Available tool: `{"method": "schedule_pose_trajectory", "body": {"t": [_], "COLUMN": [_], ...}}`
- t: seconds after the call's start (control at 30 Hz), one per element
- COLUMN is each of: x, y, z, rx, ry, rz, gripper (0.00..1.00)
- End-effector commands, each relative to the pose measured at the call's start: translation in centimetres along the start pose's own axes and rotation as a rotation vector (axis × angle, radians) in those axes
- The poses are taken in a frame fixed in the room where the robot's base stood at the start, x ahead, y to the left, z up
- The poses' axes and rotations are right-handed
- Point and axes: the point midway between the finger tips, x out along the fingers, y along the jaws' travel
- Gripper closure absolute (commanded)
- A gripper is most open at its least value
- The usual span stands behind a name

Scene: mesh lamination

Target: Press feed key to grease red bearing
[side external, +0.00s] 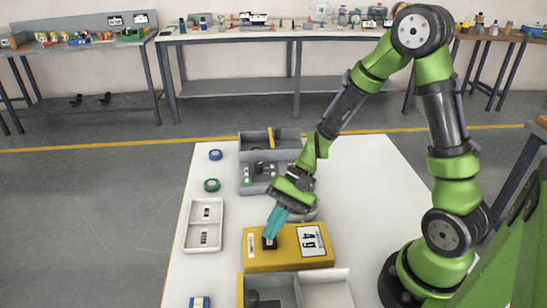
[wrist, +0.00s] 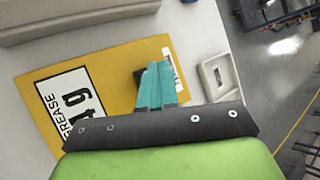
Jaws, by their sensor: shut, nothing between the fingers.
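A yellow grease box (side external: 285,262) lies on the white table, with a white label marked with large digits. A small dark key (side external: 269,244) is on its top, towards the left end. My gripper (side external: 270,236) has teal fingers, shut and empty, pointing down at the key. In the wrist view the fingertips (wrist: 157,66) are over the yellow box (wrist: 105,62) and partly cover the dark key (wrist: 140,78). I cannot tell whether the fingers touch the key. I cannot make out a red bearing in either view.
A blue ring (side external: 215,155) and a green ring (side external: 211,185) lie at the table's left. A white two-part tray (side external: 190,238) is left of the box. Grey bins stand behind (side external: 245,186) and in front (side external: 290,283). The table (side external: 375,180) is clear to the right.

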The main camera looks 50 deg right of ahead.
Motion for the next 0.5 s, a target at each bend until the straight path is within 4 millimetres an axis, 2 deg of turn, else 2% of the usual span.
{"method": "schedule_pose_trajectory", "body": {"t": [0.33, 0.5], "x": [-0.17, -1.05], "y": [-0.13, -0.81], "z": [0.13, 0.72], "rx": [0.001, -0.003], "ry": [0.0, 0.002], "rz": [0.0, -0.002], "gripper": [1.0, 1.0]}}
